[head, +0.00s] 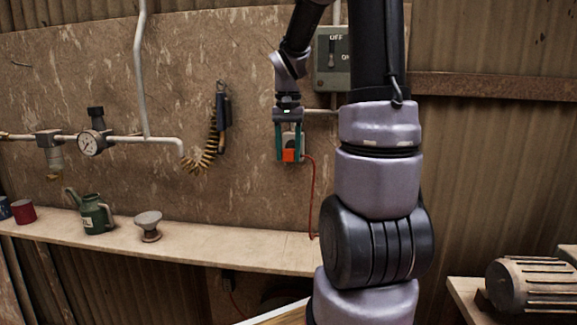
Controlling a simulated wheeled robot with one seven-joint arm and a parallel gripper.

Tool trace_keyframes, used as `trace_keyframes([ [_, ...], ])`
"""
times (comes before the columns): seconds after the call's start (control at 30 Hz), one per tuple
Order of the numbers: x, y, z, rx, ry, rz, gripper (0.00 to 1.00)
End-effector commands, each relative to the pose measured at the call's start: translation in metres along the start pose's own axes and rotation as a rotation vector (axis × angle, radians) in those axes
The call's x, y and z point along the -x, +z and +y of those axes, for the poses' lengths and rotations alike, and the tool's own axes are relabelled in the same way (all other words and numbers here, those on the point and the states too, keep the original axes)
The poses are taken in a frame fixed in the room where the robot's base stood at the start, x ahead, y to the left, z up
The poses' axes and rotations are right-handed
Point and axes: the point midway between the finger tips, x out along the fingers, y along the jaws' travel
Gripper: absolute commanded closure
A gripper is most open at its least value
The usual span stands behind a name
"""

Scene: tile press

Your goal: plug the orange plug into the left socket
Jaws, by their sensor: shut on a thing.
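The orange plug (290,155) is in the middle of the head view, between the two teal fingers of my gripper (289,158). My gripper points down and is shut on the plug in front of the wall. A red cord runs from the plug to the right and down past the shelf edge. A pale plate (292,140) shows partly behind the fingers, likely the socket plate. The gripper hides most of it, so I cannot make out the left socket or whether the plug is in it.
A grey switch box (333,60) marked OFF and ON is above right, partly behind my arm. A coiled hose (203,155) hangs to the left. A wooden shelf (240,243) below holds a green oil can (96,214) and a knobbed piece (148,225). A motor (530,285) stands lower right.

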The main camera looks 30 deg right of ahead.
Motion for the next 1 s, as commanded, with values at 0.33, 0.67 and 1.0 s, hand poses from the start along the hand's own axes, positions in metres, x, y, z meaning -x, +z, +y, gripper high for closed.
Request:
trace_keyframes([
  [0.33, -0.001, -0.029, 0.0, -0.001, 0.0, -0.001, 1.0],
  [0.67, -0.001, -0.052, 0.0, 0.0, 0.0, -0.001, 1.0],
  [1.0, -0.001, -0.056, 0.0, 0.0, 0.0, 0.0, 1.0],
])
